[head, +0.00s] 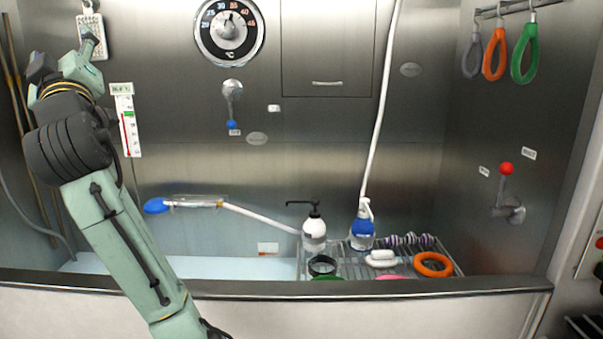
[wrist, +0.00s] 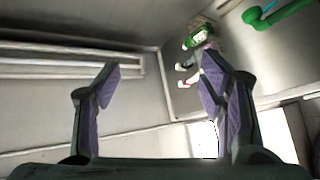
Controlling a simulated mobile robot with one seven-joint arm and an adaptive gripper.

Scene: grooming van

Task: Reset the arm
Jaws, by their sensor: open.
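My arm rises at the left of the head view, in front of the steel tub wall. The hand end is up at the top left, near a hanging white keypad-like device (head: 91,36), and the fingers are not clear there. In the wrist view my gripper (wrist: 158,85) has its two purple-padded fingers wide apart with nothing between them.
The tub rim (head: 400,289) runs across the front. A rack (head: 345,262) holds a pump bottle (head: 314,232), a blue-and-white bottle (head: 362,229) and an orange ring (head: 433,265). The middle above the tub is clear.

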